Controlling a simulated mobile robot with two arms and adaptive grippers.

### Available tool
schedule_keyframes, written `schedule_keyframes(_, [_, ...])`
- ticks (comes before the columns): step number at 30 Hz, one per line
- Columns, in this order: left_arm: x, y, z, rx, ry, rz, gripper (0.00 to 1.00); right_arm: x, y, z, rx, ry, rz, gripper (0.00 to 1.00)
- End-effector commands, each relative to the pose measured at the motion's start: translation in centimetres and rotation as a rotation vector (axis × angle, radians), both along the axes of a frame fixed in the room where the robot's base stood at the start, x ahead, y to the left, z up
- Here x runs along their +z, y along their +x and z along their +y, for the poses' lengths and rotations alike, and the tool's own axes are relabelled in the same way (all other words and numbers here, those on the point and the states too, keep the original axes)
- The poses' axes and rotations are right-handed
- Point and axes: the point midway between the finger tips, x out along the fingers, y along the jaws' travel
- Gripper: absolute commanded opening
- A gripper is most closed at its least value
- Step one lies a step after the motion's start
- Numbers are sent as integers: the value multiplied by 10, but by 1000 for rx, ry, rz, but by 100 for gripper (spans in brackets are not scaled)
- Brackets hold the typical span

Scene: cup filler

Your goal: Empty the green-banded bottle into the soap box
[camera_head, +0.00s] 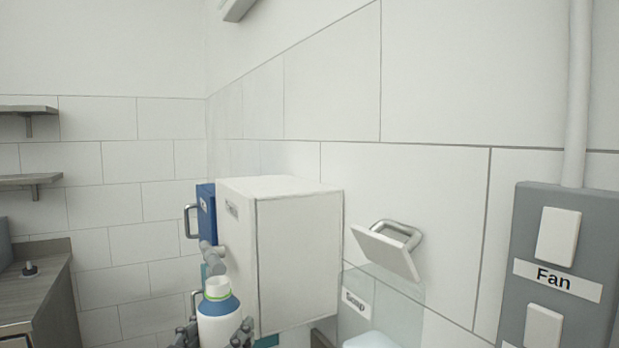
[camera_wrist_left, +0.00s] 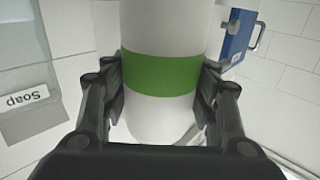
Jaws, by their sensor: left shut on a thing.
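The bottle (camera_head: 218,328) is white with a blue shoulder and a thin green ring below its neck. It stands about upright, low in the head view. Its wide green band shows in the left wrist view (camera_wrist_left: 160,74). My left gripper (camera_head: 216,338) is shut on the bottle, one finger on each side; it also shows in the left wrist view (camera_wrist_left: 160,95). The clear soap box (camera_head: 408,318), labelled Soap, is on the wall to the right of the bottle, apart from it. Its lid (camera_head: 385,252) with a metal handle is tilted up. My right gripper is out of view.
A large white wall box (camera_head: 300,255) is right behind the bottle, between it and the soap box. A blue box (camera_head: 205,212) with a handle is beyond it. A grey Fan switch panel (camera_head: 560,235) is at right, a counter (camera_head: 45,290) at left.

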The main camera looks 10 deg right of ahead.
Motion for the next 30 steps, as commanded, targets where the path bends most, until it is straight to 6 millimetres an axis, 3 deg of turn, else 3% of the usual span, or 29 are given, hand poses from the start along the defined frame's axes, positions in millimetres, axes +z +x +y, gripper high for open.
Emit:
schedule_keyframes(1, [24, 2, -9, -28, -1, -16, 13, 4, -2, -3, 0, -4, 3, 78])
schedule_keyframes(8, [101, 1, -55, -178, -1, -15, 13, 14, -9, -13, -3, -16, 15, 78])
schedule_keyframes(15, [186, -22, -103, -328, -1, -14, 13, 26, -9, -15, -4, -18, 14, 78])
schedule_keyframes(18, [213, -35, -117, -367, 0, -10, 13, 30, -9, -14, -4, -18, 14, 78])
schedule_keyframes(24, [242, -53, -130, -403, -1, -7, 13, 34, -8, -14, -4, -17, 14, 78])
schedule_keyframes(30, [246, -57, -132, -407, -4, -3, 13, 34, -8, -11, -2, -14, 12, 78])
